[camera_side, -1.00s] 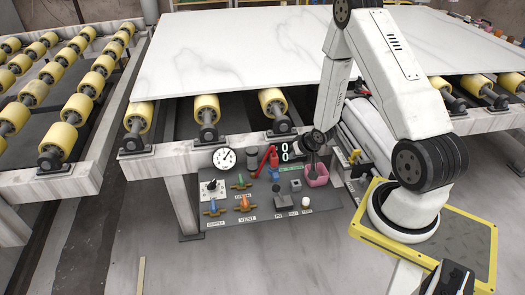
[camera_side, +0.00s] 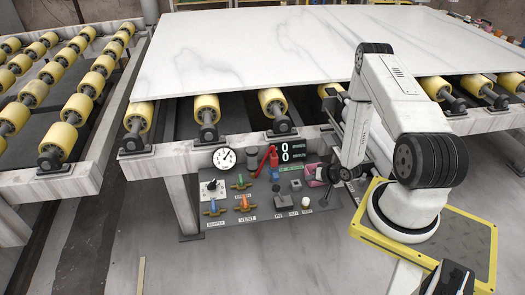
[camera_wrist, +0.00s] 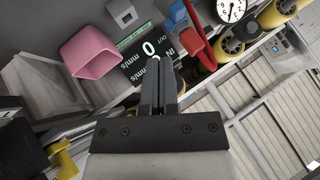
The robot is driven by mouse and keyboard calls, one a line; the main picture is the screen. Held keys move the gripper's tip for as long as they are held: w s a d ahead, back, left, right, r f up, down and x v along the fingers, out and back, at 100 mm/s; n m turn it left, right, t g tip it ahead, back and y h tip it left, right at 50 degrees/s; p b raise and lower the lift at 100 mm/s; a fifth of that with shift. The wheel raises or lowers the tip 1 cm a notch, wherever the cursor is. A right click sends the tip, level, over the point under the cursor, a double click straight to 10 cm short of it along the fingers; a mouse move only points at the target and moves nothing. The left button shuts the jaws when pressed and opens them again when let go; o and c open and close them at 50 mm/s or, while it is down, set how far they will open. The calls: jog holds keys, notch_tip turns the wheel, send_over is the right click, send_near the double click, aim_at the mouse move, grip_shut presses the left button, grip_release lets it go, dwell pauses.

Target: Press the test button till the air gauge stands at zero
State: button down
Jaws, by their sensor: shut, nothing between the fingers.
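The round white air gauge (camera_side: 224,157) stands at the back left of the control panel; its needle points up and to the right, off to one side. It also shows at the top right of the wrist view (camera_wrist: 231,9). A small white round button (camera_side: 306,201) sits at the panel's front right; its label is too small to read, so I cannot confirm it is the test button. My gripper (camera_side: 325,200) is beside the panel's right end, right of this button and apart from it. In the wrist view my gripper (camera_wrist: 160,62) is shut and empty.
A pink cup (camera_side: 313,174) stands close to my gripper, partly hidden. A digital display (camera_side: 286,151) reads zeros.

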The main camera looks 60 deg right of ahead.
aim_at(304, 198)
jog(key=shift+f, duration=0.1)
dwell(0.3)
jog(key=shift+f, duration=4.3)
jog(key=shift+f, duration=1)
jog(key=shift+r, duration=0.1)
dwell(0.4)
jog(key=shift+r, duration=0.9)
jog(key=shift+r, duration=0.15)
jog(key=shift+r, duration=2.35)
